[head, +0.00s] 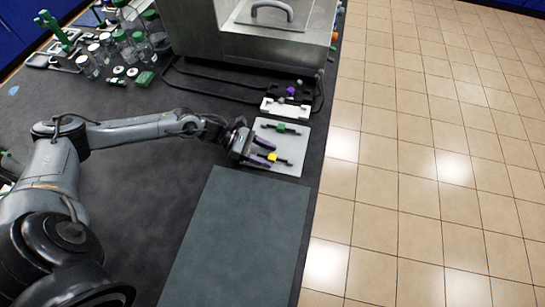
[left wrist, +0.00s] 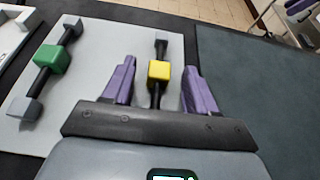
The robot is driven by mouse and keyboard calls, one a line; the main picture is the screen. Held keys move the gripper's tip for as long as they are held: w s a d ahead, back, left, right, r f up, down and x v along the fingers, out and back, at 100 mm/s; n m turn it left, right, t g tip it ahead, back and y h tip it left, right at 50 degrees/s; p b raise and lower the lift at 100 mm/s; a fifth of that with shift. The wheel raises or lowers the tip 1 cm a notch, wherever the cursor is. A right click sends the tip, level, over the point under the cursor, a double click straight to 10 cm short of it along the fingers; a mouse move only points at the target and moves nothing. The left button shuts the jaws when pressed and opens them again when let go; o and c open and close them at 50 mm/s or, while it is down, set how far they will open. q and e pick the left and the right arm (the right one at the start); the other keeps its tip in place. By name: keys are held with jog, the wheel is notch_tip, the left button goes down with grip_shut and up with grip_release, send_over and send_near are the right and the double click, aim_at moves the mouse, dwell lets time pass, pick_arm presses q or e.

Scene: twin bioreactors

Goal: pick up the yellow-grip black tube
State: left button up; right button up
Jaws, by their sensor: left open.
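The yellow-grip black tube (left wrist: 159,71) lies on a light grey mat (left wrist: 95,45), between the purple fingers of my left gripper (left wrist: 159,88) in the left wrist view. The gripper is open, with a gap on each side of the yellow grip. In the head view the yellow grip (head: 272,157) shows just beside the left gripper (head: 261,152). A green-grip black tube (left wrist: 51,59) lies on the same mat to the left; it also shows in the head view (head: 281,128). The near end of the yellow-grip tube is hidden by the gripper body. My right gripper is not in view.
A dark green-grey mat (head: 240,235) lies in front of the light mat. A steel machine (head: 255,45) stands at the back, with a white holder (head: 285,108) before it. Bottles with green caps (head: 128,45) stand at the back left. The bench edge drops to tiled floor (head: 440,150) on the right.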

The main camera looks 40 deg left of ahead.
pick_arm(q)
jog(key=shift+w+d+f, duration=0.1)
jog(key=shift+w+d, duration=0.05)
jog(key=shift+d, duration=0.1)
grip_shut()
dwell(0.3)
